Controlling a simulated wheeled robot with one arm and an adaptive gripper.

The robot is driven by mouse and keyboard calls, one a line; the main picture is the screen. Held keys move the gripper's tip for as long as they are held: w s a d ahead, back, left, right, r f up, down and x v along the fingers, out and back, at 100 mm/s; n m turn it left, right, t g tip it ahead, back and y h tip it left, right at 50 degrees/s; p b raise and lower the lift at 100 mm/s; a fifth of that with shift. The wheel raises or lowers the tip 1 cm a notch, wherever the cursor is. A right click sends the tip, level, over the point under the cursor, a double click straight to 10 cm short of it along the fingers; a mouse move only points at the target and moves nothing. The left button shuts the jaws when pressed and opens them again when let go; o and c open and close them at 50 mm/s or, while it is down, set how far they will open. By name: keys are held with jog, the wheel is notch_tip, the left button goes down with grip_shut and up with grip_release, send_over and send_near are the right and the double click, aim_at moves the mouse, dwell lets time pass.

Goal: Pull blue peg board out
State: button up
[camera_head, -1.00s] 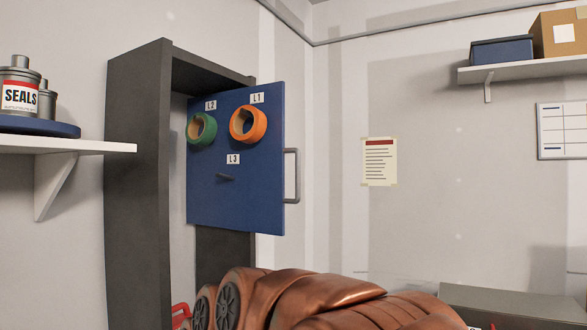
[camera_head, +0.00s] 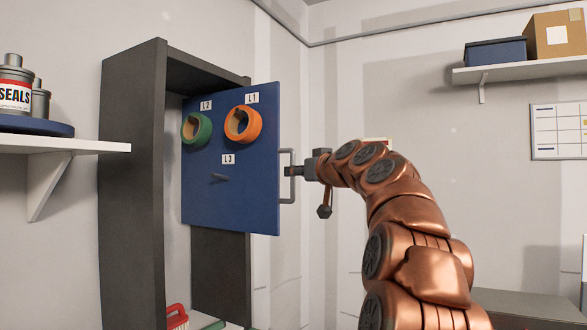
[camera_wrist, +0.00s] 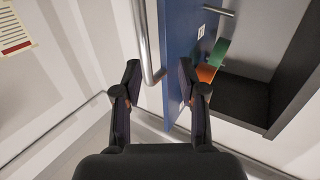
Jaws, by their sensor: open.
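The blue peg board (camera_head: 215,215) hangs upright at the dark cabinet's opening. An orange ring (camera_head: 242,124) is on the peg at L1 and a green ring (camera_head: 196,129) on the peg at L2. The peg at L3 (camera_head: 220,178) is bare. A grey handle (camera_head: 287,200) stands on the board's right edge. My gripper (camera_head: 291,171) is at the handle, about mid-height. In the wrist view my open gripper (camera_wrist: 160,80) has the handle (camera_wrist: 146,45) and the board's edge (camera_wrist: 168,55) between the lines of its fingers. I cannot tell whether the fingers touch the handle.
The dark cabinet (camera_head: 130,200) stands left of and behind the board. A white shelf (camera_head: 65,145) with SEALS cans (camera_head: 14,92) is at far left. A red-handled item (camera_head: 177,317) lies low in the cabinet. Open space lies right of the board.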

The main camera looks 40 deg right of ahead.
jog(key=shift+h, duration=0.3)
jog(key=shift+w+d+r+p, duration=0.25)
jog(key=shift+w+d+p, duration=0.35)
jog(key=shift+w, duration=0.45)
jog(key=shift+w+d+r+p, duration=0.2)
jog(key=shift+w+d+p, duration=0.4)
jog(key=shift+w, duration=0.5)
jog(key=shift+w+d+r+p, duration=0.25)
jog(key=shift+w+d+p, duration=0.15)
jog(key=shift+w+d, duration=0.5)
jog(key=shift+w+a, duration=0.15)
grip_shut()
